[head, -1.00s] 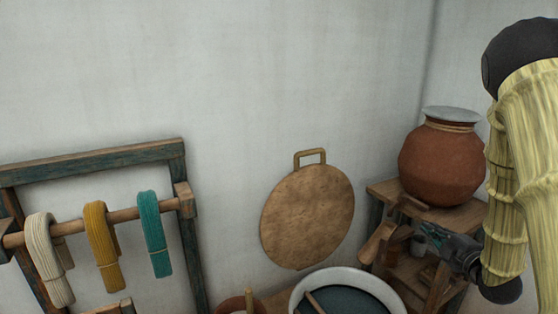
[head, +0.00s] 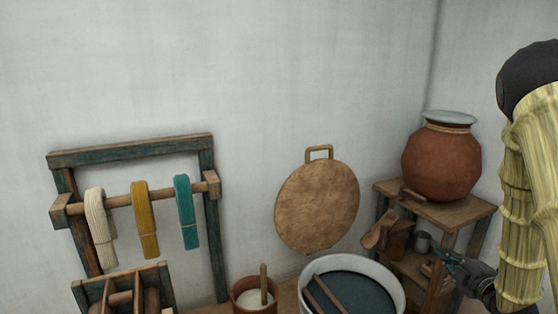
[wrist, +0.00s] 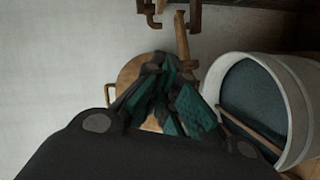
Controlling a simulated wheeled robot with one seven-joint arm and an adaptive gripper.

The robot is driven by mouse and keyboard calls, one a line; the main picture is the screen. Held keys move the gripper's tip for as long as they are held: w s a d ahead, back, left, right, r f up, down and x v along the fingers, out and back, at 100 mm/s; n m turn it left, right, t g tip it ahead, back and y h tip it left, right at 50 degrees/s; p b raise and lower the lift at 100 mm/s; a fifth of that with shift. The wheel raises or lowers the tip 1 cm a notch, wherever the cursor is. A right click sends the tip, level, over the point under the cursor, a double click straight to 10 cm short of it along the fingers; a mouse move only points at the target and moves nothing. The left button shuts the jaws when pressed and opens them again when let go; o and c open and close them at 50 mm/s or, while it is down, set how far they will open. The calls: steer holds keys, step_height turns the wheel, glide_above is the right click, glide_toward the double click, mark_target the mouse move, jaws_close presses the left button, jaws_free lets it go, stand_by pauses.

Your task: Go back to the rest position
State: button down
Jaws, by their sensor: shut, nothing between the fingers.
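My gripper (head: 449,257) is at the lower right of the head view, in front of the wooden shelf stand. Its dark fingers with teal pads are shut and hold nothing. In the wrist view my gripper (wrist: 165,88) covers the middle, with the round brown board partly hidden behind it. My arm comes down along the right edge of the head view.
A clay pot (head: 441,160) with a grey lid stands on the shelf stand (head: 462,212). A white tub (head: 398,290) of dark liquid is left of my gripper. A round board (head: 318,207) leans at the wall. Yarn hanks (head: 145,222) hang on a rack at left.

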steer(key=s+a+f+m+g+h, duration=0.1)
steer(key=s+a+f+m+g, duration=0.3)
steer(key=f, duration=0.5)
steer(key=s+a+f+m+g, duration=0.2)
steer(key=s+a+f, duration=0.35)
steer(key=f, duration=0.45)
steer(key=s+a+f+m+g+h, duration=0.1)
steer(key=s+a+f+m+g, duration=0.35)
steer(key=f, duration=0.45)
steer(key=s+a+f+m+g, duration=0.2)
steer(key=s+a+f, duration=0.1)
steer(key=s, duration=0.6)
steer(key=s+a+f+m+g, duration=0.1)
steer(key=s+a+f, duration=0.3)
steer(key=s, duration=0.5)
steer(key=s+a+f+m+g, duration=0.2)
steer(key=s+a+f+g, duration=0.1)
steer(key=s, duration=0.6)
steer(key=shift+a+f+m+y, duration=0.35)
steer(key=shift+a+f, duration=0.25)
steer(key=shift+a, duration=0.45)
steer(key=shift+d, duration=0.1)
